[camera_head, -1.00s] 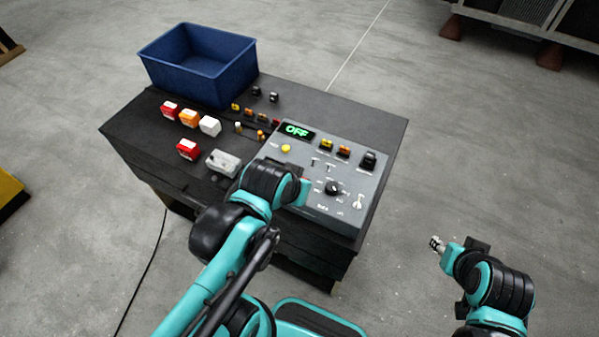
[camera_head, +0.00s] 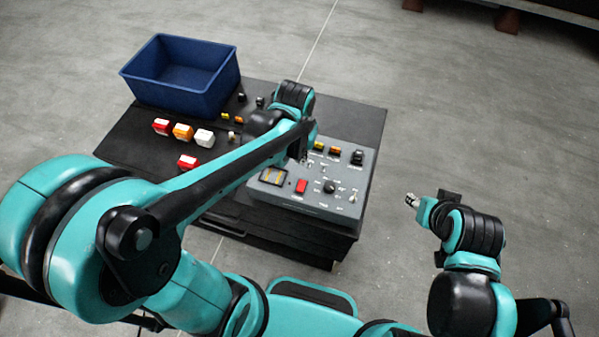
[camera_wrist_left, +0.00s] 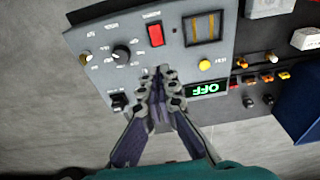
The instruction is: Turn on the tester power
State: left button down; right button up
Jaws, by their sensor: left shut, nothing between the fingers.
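The grey tester (camera_head: 318,207) sits on the dark bench. Its panel carries a red rocker switch (camera_head: 301,186), a black knob (camera_head: 330,187) and a yellowish meter window (camera_head: 273,176). In the left wrist view the rocker switch (camera_wrist_left: 155,34) is just beyond my left gripper (camera_wrist_left: 161,72), which is shut and empty over the panel. The green display (camera_wrist_left: 207,89) reads OFF upside down there; my left arm hides it in the head view. A yellow button (camera_wrist_left: 205,64) is beside it. My right gripper (camera_head: 412,201) is off the bench's right side, too small to judge.
A blue bin (camera_head: 182,75) stands at the bench's back left. Red, orange and white blocks (camera_head: 182,131) lie in front of it. The black bench top (camera_head: 357,115) is bare at the back right. Open grey floor surrounds the bench.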

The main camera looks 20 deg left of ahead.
aim_at(302, 181)
pick_arm(q)
jog(key=f+b, duration=0.1)
jog(key=f, duration=0.3)
jog(key=w+f+b, duration=0.1)
jog(key=f, duration=0.4)
jog(key=w+f+b, duration=0.1)
jog(key=f, duration=0.4)
jog(key=shift+b, duration=0.35)
jog(key=shift+w+f+g+b, duration=0.25)
jog(key=shift+f+g+b, duration=0.4)
jog(key=shift+b, duration=0.2)
jog(key=shift+s+r+p, duration=0.15)
jog(key=shift+r+p, duration=0.1)
jog(key=shift+p, duration=0.05)
jog(key=shift+s, duration=0.15)
